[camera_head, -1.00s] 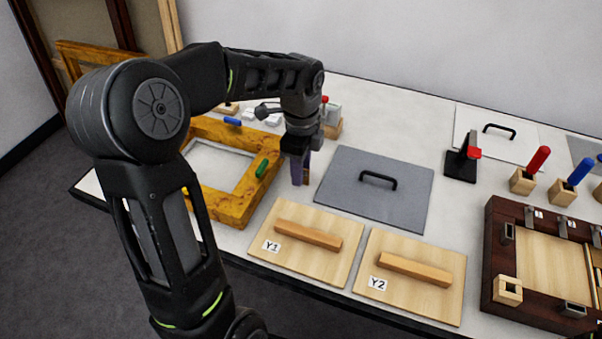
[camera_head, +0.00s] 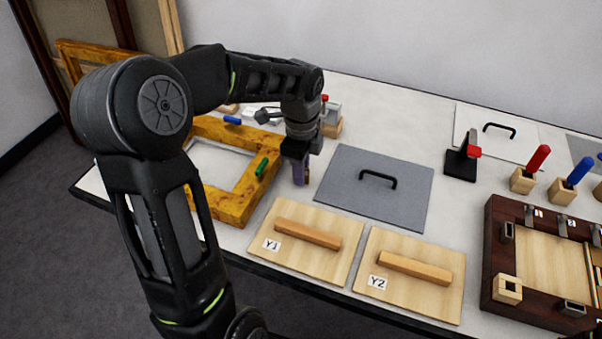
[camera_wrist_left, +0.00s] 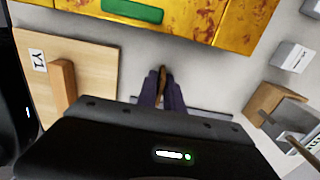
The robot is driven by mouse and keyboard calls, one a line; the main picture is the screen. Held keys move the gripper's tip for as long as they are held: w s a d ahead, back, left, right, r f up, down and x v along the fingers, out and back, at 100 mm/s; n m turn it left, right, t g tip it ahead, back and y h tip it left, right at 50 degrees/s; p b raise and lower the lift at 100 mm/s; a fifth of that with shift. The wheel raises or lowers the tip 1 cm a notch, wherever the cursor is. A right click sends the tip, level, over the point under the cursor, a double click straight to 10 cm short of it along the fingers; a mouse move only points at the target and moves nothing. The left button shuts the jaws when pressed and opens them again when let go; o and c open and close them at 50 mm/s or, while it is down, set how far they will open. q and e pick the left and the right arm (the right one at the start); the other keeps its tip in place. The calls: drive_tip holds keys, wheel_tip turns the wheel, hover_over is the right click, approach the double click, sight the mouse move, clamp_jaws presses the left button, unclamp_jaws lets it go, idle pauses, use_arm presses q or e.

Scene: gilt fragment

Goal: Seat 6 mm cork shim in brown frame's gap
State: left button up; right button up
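My left gripper (camera_head: 300,176) is above the table, between the gilt frame and the grey board. In the left wrist view its purple fingers (camera_wrist_left: 162,92) are closed on a thin brown piece, which looks like the cork shim (camera_wrist_left: 162,76); its thickness cannot be read. The dark brown frame (camera_head: 491,240) lies at the far right, well away from this gripper. It has metal clips and a pale wood panel inside, and its right part is cut off by the picture edge. My right gripper is not in view.
The gilt frame (camera_head: 232,208) with green and blue pieces lies left of the gripper. Handled boards Y1 (camera_head: 291,262) and Y2 (camera_head: 400,295) lie in front, the grey handled board (camera_head: 410,205) to the right. A black stand (camera_head: 460,165) and blocks with red and blue handles stand farther right.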

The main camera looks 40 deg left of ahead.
use_arm(q)
clamp_jaws()
idle(0.3)
wheel_tip(320, 180, up, 10)
idle(0.5)
drive_tip(key=shift+n, duration=0.3)
idle(0.6)
